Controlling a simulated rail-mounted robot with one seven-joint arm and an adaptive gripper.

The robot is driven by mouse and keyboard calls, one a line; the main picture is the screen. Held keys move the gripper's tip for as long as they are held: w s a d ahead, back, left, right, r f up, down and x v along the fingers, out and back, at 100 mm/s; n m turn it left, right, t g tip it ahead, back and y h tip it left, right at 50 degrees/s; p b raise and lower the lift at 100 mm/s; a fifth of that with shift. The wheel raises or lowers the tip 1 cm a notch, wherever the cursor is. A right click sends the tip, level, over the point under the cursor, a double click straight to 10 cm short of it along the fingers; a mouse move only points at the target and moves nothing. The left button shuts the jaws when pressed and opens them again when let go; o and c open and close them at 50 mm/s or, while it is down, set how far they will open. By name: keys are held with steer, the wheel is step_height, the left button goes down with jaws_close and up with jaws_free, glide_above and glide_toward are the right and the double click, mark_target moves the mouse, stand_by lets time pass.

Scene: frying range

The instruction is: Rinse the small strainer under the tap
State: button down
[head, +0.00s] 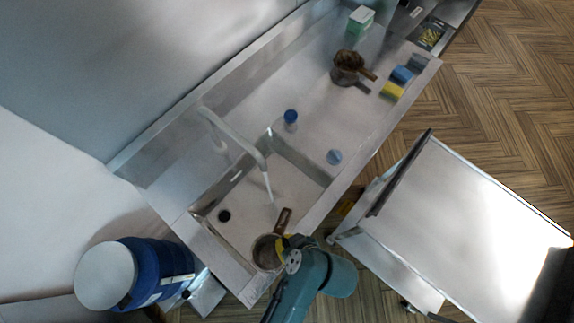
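The small strainer (265,252), a round dark bowl with a brown handle (283,218), is at the near corner of the sink basin (240,205). Its handle points up and to the right in the head view. My gripper (284,246) is right at the strainer, by its bowl and the base of its handle. The fingers are mostly hidden by my wrist, so their grip cannot be made out. The white tap (236,139) arches over the basin. A thin pale streak (268,187) hangs below its spout and looks like running water, to the upper left of the handle.
A dark round vessel with a brown handle (347,66) stands on the counter's far part. Blue and yellow sponges (392,90), a blue-capped bottle (290,119) and a blue round item (334,157) are also there. A blue drum (150,270) stands left, a steel table (470,220) right.

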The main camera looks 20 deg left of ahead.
mark_target(283, 223)
steer(key=w+a+f+b, duration=0.2)
steer(key=w+a+b, duration=0.3)
steer(key=w+a, duration=0.4)
steer(key=shift+w+a+f, duration=0.2)
steer(key=shift+a+f, duration=0.2)
steer(key=shift+a, duration=0.35)
stand_by(0.4)
steer(key=shift+w+d, duration=0.4)
steer(key=shift+w, duration=0.05)
steer(key=shift+s+d+r+p, duration=0.1)
steer(key=shift+s+d+p, duration=1.05)
steer(key=shift+d, duration=0.25)
steer(key=shift+s+d+r+p, duration=0.1)
steer(key=shift+s+d+p, duration=0.85)
steer(key=shift+s+d, duration=0.35)
steer(key=shift+s+d+f, duration=0.15)
steer(key=shift+d+f, duration=0.05)
steer(key=shift+d, duration=0.15)
